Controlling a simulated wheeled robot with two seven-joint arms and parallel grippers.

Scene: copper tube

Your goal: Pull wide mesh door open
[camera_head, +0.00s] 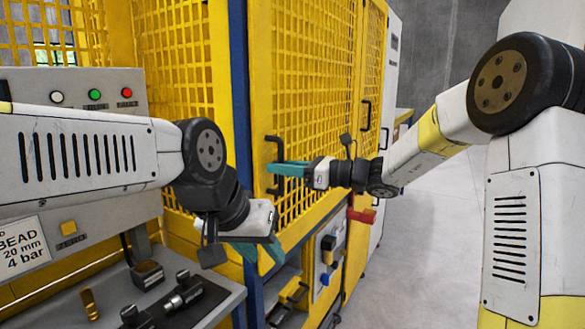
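The wide yellow mesh door (311,75) stands in the middle of the view, to the right of a blue post, and looks closed. Its black bar handle (274,147) is near its left edge. My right gripper (270,168) reaches in from the right, with its teal fingers level across the middle of the handle. The fingers overlap in this view, so I cannot tell whether they are closed on the bar. My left gripper (260,256) hangs lower, in front of the blue post, with its teal fingers apart and nothing seen between them.
A narrower yellow mesh panel (374,75) with black handles is to the right. A control panel (77,88) and a bench with black fixtures and a copper-coloured piece (90,304) are at left. A switch box (328,258) sits below the door. Grey floor (400,270) is clear at right.

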